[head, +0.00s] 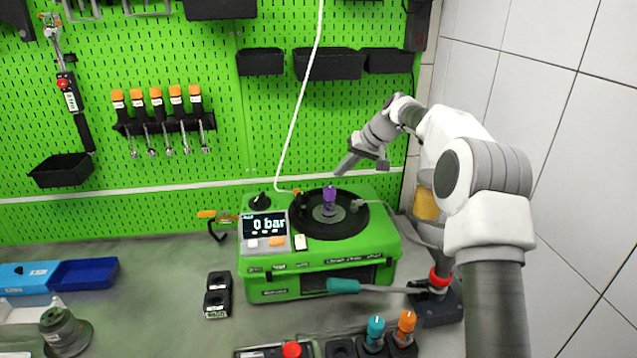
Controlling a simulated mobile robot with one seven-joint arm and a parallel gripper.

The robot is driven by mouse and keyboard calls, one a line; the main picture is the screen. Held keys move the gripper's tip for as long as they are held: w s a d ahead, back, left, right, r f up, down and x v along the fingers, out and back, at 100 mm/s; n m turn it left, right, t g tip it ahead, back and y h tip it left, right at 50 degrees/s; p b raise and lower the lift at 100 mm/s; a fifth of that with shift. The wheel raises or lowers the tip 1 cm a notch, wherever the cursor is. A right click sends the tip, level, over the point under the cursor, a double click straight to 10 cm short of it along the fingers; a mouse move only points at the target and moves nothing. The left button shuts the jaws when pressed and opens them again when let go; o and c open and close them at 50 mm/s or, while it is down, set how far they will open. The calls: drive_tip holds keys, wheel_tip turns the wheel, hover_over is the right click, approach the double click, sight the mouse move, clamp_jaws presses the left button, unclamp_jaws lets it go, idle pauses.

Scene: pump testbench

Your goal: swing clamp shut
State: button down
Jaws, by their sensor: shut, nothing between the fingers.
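The green testbench (325,250) stands on the table against the pegboard, its display reading 0 bar. A round black plate (318,226) lies on its top, with an upright purple part (329,198) at the middle. A small light grey piece (358,204) sits at the plate's right side; I cannot tell if it is the clamp. A lever with a teal handle (343,286) reaches across the bench front from a black, red-ringed stand (439,280). My gripper (341,171) is shut and empty, above and behind the plate, apart from the purple part.
A white hose (305,95) hangs down to the bench top. Black bins (335,65) and a rack of orange-capped tools (165,122) hang on the pegboard. Teal and orange-topped items (375,332) stand in front. A tiled wall (590,150) bounds the right side.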

drive_tip(key=p+x, duration=0.2)
drive_tip(key=x, duration=0.7)
drive_tip(key=shift+a, duration=0.15)
drive_tip(key=a+p, duration=0.1)
drive_tip(key=a, duration=0.2)
drive_tip(key=shift+s+a+f, duration=0.1)
drive_tip(key=shift+f, duration=0.05)
drive_tip(key=shift+a+f, duration=0.1)
drive_tip(key=shift+a, duration=0.35)
drive_tip(key=shift+d, duration=0.1)
